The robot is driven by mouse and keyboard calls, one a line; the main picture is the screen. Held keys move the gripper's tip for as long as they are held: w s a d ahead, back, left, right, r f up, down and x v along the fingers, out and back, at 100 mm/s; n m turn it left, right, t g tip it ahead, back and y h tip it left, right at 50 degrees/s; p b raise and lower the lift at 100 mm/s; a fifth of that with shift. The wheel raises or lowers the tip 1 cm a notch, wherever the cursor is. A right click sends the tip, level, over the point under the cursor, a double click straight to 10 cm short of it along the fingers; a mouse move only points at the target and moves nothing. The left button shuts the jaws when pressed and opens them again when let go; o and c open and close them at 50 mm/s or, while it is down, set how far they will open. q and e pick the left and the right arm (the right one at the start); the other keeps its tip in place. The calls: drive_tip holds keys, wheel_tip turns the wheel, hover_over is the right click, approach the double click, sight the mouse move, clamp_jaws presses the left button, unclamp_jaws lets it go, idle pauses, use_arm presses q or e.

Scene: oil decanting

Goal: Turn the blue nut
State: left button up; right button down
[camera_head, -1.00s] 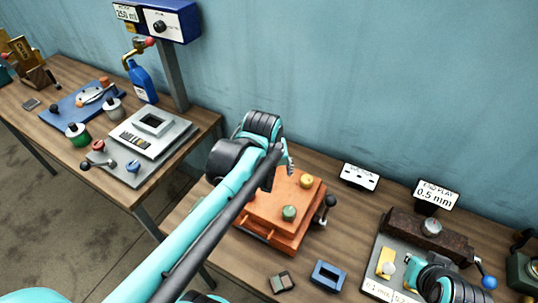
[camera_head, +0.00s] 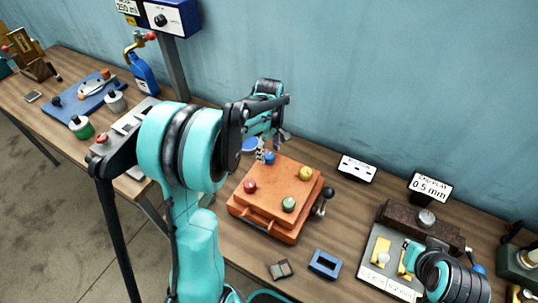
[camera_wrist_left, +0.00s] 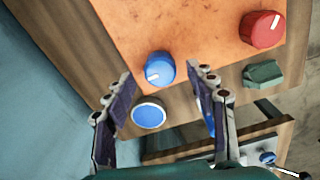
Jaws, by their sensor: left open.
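The blue nut (camera_head: 269,158) is a round knob with a white mark on the orange block (camera_head: 262,211), near its back corner. In the left wrist view the blue nut (camera_wrist_left: 160,69) lies between and just beyond my left fingertips. My left gripper (camera_head: 272,147) is open over that corner, partly hiding the nut in the head view. Its fingers also frame the nut in the wrist view (camera_wrist_left: 161,80), and I see no contact. My right arm is at the lower right; its fingers are not clear.
Red (camera_head: 250,187), green (camera_head: 289,204) and yellow (camera_head: 306,173) knobs share the block. A blue-topped disc (camera_wrist_left: 148,114) lies beside the block, close to the nut. A black-knobbed lever (camera_head: 328,193) sticks out at right. A blue frame (camera_head: 325,264) lies in front.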

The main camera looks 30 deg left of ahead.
use_arm(q)
drive_tip(key=shift+f, duration=0.9)
drive_tip(key=c, duration=1.2)
drive_tip(key=shift+o, duration=0.2)
